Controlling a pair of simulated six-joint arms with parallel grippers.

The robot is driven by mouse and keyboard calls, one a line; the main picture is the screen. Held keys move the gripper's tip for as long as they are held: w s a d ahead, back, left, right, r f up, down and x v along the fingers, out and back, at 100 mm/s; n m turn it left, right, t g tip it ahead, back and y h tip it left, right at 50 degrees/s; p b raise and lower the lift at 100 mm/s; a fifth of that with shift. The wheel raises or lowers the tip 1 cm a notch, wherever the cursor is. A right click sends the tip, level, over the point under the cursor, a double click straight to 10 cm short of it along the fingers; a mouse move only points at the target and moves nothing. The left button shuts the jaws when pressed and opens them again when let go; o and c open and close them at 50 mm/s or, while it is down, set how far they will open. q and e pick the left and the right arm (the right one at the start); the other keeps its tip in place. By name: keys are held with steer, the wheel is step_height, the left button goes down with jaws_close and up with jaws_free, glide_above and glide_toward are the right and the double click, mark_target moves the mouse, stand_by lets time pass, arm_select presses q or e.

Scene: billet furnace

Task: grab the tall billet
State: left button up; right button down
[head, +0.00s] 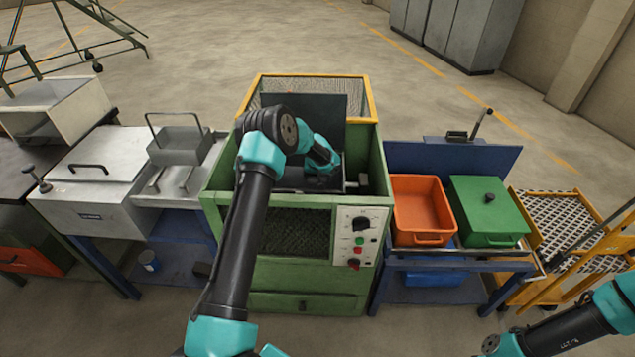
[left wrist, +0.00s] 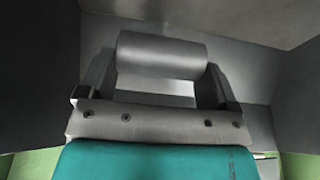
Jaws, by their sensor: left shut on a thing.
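In the left wrist view, a smooth grey cylinder, the billet (left wrist: 162,53), lies crosswise between the two fingers of my left gripper (left wrist: 160,85). The fingers are shut on it, one at each end. In the head view my left arm reaches down into the open top of the green furnace (head: 290,190). My own wrist hides the left gripper's fingers and the billet there. My right arm enters at the lower right of the head view, and its gripper is not in view.
The furnace's dark lid (head: 325,108) stands raised at the back. A control panel (head: 357,236) is on its front. To the right are an orange bin (head: 421,205) and a green lidded box (head: 487,207). To the left stand a metal chest (head: 92,190) and a handled tray (head: 181,143).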

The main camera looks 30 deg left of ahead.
arm_select(q)
step_height(320, 180, up, 6)
steer(key=shift+r, duration=0.25)
